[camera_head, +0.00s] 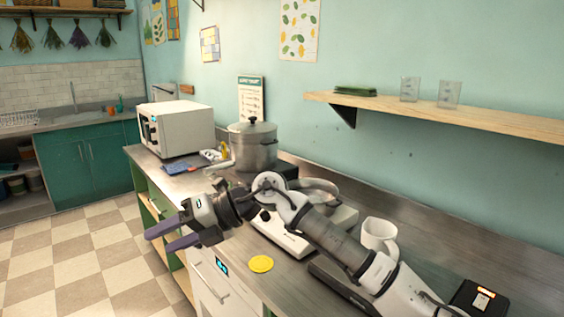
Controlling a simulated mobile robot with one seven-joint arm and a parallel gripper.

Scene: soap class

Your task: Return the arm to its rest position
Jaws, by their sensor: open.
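My arm reaches from the lower right across the steel counter (460,235). My gripper (163,238) points left, its two purple-grey fingers apart with nothing between them. It is out past the counter's front edge, above the drawer fronts and the checkered floor. The arm covers part of a white scale-like device (283,236) and a metal bowl or pan (318,186) behind it.
A white pitcher (380,236) stands close behind my forearm. A yellow disc (261,264) lies near the counter's front edge. A large lidded pot (253,150) and a white microwave (178,127) stand farther back. A wooden shelf (480,117) juts from the wall. The floor at left is clear.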

